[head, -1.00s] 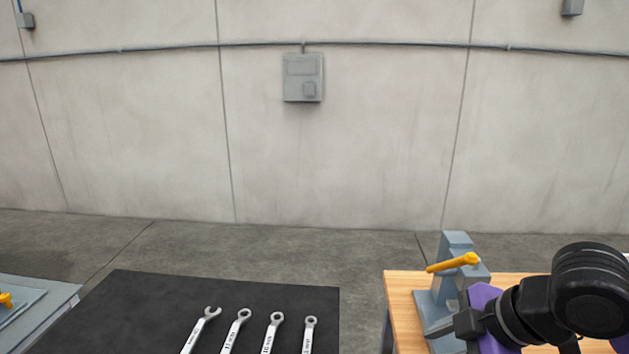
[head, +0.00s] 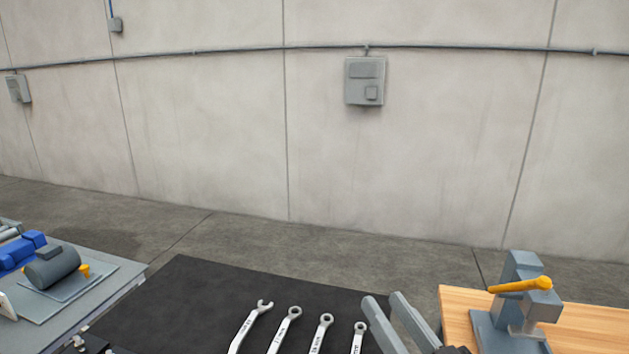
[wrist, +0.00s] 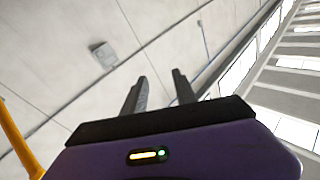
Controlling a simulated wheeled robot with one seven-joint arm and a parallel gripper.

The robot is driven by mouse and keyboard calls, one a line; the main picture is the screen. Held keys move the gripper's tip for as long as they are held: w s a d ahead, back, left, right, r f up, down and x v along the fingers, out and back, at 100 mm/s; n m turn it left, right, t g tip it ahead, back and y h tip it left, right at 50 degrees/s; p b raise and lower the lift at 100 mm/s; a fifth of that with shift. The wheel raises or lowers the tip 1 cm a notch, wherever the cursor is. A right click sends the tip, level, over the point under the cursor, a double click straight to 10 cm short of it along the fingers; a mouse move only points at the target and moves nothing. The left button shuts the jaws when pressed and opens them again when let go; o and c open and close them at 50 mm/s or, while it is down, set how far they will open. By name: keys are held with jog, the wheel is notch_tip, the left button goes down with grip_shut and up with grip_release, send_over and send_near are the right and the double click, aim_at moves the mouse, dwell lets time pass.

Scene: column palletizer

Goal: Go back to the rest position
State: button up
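My gripper (head: 392,318) shows at the bottom of the head view, right of the wrenches and left of the grey device with the yellow handle. Its two grey fingers point up and stand apart with nothing between them. In the wrist view my gripper (wrist: 160,95) is also open and empty, with the wall and windows behind it. The purple gripper body carries a small yellow and green light. The rest of the arm is mostly out of the head view.
Several wrenches (head: 285,328) lie on a black table top (head: 165,310). A wooden table (head: 462,305) at the right bears a grey device (head: 520,300) with a yellow handle (head: 520,285). A grey table (head: 115,290) at the left holds a dark cylinder and blue parts.

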jog(key=s+d+f+m+g+h, duration=0.1)
jog(key=s+d+f+m+h, duration=0.2)
jog(key=s+f, duration=0.5)
jog(key=s+d+f+m+g+h, duration=0.1)
jog(key=s+f+m+h, duration=0.25)
jog(key=s+f, duration=0.55)
jog(key=s+d+f+n+g, duration=0.1)
jog(key=s+d+n, duration=0.1)
jog(key=s, duration=0.7)
jog(key=s+d+f+n, duration=0.1)
jog(key=s+d+n, duration=0.2)
jog(key=s, duration=0.6)
jog(key=shift+d+f+g, duration=0.2)
jog(key=shift+d+g, duration=0.1)
jog(key=shift+g, duration=0.1)
